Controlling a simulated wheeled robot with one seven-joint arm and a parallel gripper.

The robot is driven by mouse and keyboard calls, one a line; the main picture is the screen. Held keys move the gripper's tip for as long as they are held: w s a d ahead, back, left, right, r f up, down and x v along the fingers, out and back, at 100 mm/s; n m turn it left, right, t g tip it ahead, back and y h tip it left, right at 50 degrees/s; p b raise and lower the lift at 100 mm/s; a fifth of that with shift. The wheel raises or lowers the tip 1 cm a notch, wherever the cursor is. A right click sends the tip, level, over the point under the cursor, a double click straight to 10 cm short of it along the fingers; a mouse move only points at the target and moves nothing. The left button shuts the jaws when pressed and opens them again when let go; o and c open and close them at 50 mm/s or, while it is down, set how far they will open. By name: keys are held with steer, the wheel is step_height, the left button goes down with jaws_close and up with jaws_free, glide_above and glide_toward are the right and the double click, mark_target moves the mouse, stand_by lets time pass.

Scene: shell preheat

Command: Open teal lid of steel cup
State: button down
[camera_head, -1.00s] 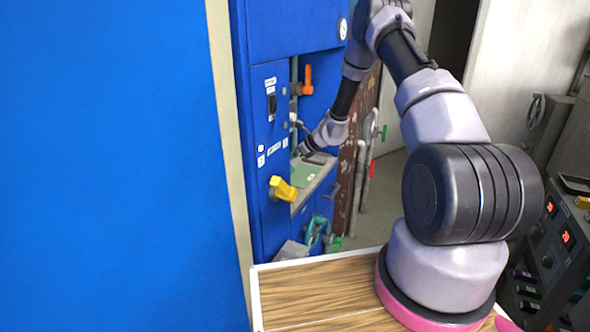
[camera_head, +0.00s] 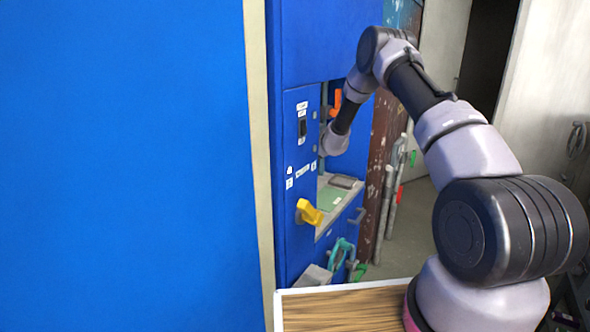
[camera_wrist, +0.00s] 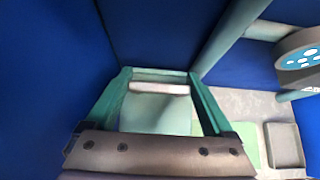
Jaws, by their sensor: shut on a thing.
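In the wrist view, my gripper (camera_wrist: 160,78) has its two green fingers on either side of a pale teal piece (camera_wrist: 155,112) with a whitish bar across its far end. The gripper is shut on this piece. It may be the teal lid, but I cannot tell for sure. I cannot make out a steel cup in either view. In the head view, my forearm reaches into the blue cabinet's recess, and the cabinet's side wall hides my gripper.
The blue cabinet (camera_head: 298,225) has a yellow handle (camera_head: 309,212), an orange handle (camera_head: 337,102) and a shelf with a green patch (camera_head: 333,200) and a grey pad (camera_head: 342,182).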

steer(key=shift+w+a, duration=0.1)
steer(key=shift+a, duration=0.05)
jaws_free()
steer(key=v, duration=1.1)
